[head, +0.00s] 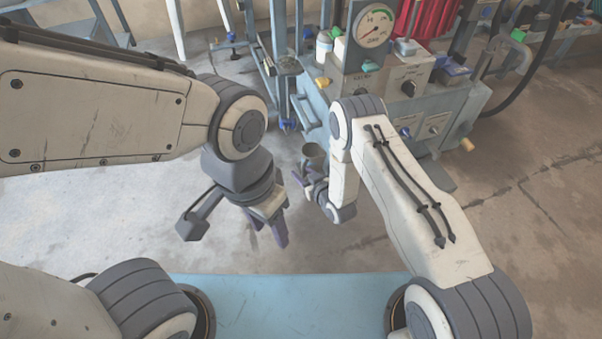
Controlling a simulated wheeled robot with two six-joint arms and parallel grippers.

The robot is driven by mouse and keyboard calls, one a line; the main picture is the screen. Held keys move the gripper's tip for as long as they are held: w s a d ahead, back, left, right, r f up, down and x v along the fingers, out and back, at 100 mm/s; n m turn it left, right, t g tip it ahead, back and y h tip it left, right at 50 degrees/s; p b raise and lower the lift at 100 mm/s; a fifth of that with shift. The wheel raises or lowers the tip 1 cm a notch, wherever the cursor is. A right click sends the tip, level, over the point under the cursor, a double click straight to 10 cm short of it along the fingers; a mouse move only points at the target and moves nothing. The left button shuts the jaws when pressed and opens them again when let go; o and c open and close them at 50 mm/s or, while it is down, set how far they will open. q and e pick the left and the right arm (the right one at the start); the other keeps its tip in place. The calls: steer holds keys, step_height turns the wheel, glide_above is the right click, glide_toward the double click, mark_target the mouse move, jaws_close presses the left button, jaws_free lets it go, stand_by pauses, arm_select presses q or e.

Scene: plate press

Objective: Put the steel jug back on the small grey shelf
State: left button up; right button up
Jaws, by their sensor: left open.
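The steel jug (314,156) is a small grey cup shape with a dark open mouth, upright near the middle of the head view. My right gripper (314,183) is at the jug, with its purple fingers around the jug's lower part; it appears shut on it. My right wrist partly hides the jug and the fingers. My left gripper (268,228) is lower and to the left, open and empty, its purple fingers pointing down over the floor. I cannot clearly make out the small grey shelf.
A blue-grey machine with a round dial gauge (374,26), knobs and switches stands behind my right arm. A blue-grey frame with upright posts (278,60) stands left of it. Concrete floor (120,220) is clear at left and right.

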steer(key=shift+r, duration=0.1)
steer(key=p+v, duration=0.7)
steer(key=v, duration=0.5)
steer(key=w+a+r+n+g+h, duration=0.1)
steer(key=w+a+r+g, duration=0.1)
steer(key=r, duration=0.2)
steer(key=w+a+r+n+g, duration=0.1)
steer(key=w+a+r, duration=0.2)
steer(key=r, duration=0.2)
steer(key=s+a+r+g+h, duration=0.2)
steer(key=s+r, duration=0.1)
steer(key=r, duration=0.6)
steer(key=s+d+r+g+h, duration=0.1)
steer(key=s+r+g, duration=0.1)
steer(key=s+r, duration=0.3)
steer(key=s+d+r+g, duration=0.2)
steer(key=s+r, duration=0.4)
steer(key=s, duration=0.7)
steer(key=s+d+r+g+h, duration=0.1)
steer(key=s+d+r+g, duration=0.1)
steer(key=s+r, duration=0.4)
steer(key=s, duration=0.3)
steer(key=shift+s+d+r+g+h, duration=0.2)
steer(key=shift+g+h, duration=0.1)
steer(key=shift+g, duration=0.1)
steer(key=shift+m, duration=0.3)
